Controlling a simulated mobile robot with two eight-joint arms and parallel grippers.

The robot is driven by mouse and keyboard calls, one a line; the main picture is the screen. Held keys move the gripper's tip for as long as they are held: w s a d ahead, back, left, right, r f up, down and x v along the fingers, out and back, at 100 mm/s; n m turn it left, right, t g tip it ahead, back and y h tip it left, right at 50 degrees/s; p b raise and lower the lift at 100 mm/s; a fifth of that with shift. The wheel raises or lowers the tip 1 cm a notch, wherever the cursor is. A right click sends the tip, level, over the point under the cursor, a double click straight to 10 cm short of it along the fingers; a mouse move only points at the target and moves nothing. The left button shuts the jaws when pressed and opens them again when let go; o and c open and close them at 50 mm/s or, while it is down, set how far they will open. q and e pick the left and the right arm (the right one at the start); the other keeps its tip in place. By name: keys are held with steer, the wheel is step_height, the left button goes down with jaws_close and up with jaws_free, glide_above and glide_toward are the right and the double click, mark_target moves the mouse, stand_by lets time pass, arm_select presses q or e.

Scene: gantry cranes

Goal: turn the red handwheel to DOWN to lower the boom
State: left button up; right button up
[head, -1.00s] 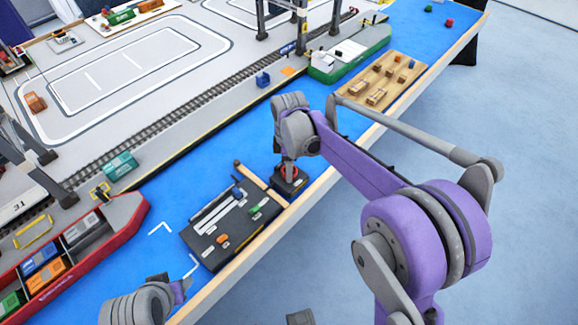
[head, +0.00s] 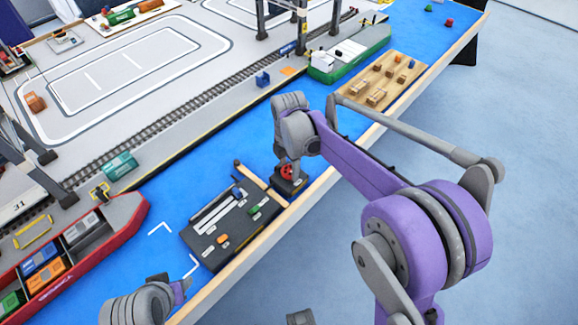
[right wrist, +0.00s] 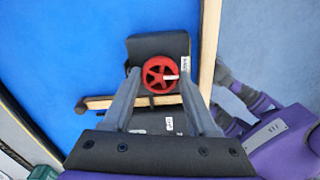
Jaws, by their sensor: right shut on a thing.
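The red handwheel (right wrist: 152,86) sits on a black box (right wrist: 158,47) by the table's edge. A white pointer mark on the wheel points right in the right wrist view. A small white label is on the box to its right, too small to read surely. The wheel also shows in the head view (head: 286,172), partly covered by my gripper. My right gripper (right wrist: 159,76) is over the wheel from above, one finger on each side, shut on it. My left gripper (head: 180,289) shows only partly at the bottom left, away from the wheel; its jaws are unclear.
A black control panel (head: 212,257) lies left of the handwheel, with a wooden bar (head: 258,184) between them. A red ship (head: 120,215) is at the left and a green ship (head: 350,55) at the back. A wooden tray (head: 405,75) holds several small blocks.

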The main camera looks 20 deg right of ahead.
mark_target(289, 170)
stand_by(0.4)
steer(key=o, duration=1.4)
steer(key=shift+r, duration=0.1)
step_height(289, 170, up, 11)
steer(key=shift+f+p, duration=0.15)
steer(key=shift+p, duration=0.4)
